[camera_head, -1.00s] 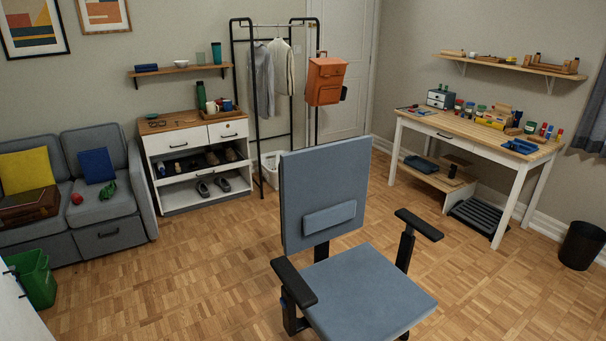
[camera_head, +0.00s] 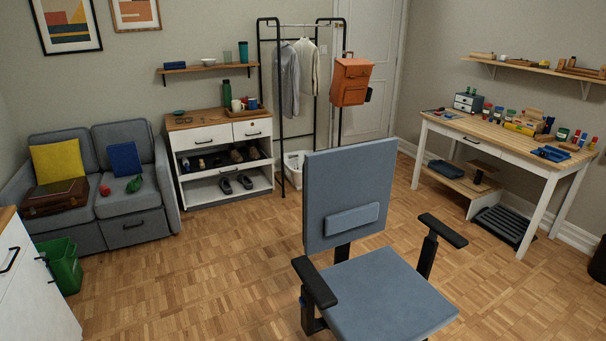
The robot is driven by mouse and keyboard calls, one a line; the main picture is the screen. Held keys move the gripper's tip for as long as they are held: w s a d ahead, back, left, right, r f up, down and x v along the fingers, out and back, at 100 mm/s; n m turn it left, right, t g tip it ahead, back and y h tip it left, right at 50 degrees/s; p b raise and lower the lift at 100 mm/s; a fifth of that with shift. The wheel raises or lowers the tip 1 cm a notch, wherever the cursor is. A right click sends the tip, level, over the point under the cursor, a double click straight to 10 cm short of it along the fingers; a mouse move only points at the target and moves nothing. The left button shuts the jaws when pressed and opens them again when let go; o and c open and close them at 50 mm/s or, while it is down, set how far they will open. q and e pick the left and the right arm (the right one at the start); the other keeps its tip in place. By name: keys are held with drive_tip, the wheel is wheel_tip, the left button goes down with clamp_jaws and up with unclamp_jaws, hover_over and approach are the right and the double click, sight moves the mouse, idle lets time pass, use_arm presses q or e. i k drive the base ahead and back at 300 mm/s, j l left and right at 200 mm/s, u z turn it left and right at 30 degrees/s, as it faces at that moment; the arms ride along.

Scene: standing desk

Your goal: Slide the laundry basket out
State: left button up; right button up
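A white laundry basket (camera_head: 295,166) stands on the floor at the foot of the black clothes rack (camera_head: 261,110), near the back wall. The chair's backrest hides its right part, and the rack's post stands close to its left side. Neither of my grippers shows in the head view.
A blue-grey office chair (camera_head: 348,200) stands in front of the basket. A shoe cabinet (camera_head: 203,137) is left of the rack, and a workbench (camera_head: 490,140) is at the right. A sofa (camera_head: 140,207) and green bin (camera_head: 66,262) are at the left. The parquet floor (camera_head: 215,265) left of the chair is clear.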

sight(294, 177)
drive_tip(key=i+j+u, duration=0.7)
drive_tip(key=i, duration=0.6)
drive_tip(key=i+j, duration=0.25)
drive_tip(key=i, duration=0.5)
drive_tip(key=i+z, duration=0.2)
drive_tip(key=i, duration=0.3)
drive_tip(key=i+z, duration=0.25)
drive_tip(key=i, duration=0.3)
drive_tip(key=i+z, duration=0.2)
drive_tip(key=i, duration=0.3)
drive_tip(key=i+j+z, duration=0.2)
drive_tip(key=i, duration=0.3)
drive_tip(key=i+l+z, duration=0.2)
drive_tip(key=i+z, duration=0.7)
drive_tip(key=i+j+z, duration=0.1)
drive_tip(key=i+z, duration=0.35)
drive_tip(key=i+l+u, duration=0.35)
drive_tip(key=i, duration=0.15)
drive_tip(key=i+l+u, duration=0.4)
drive_tip(key=i+j, duration=0.05)
drive_tip(key=i, duration=0.05)
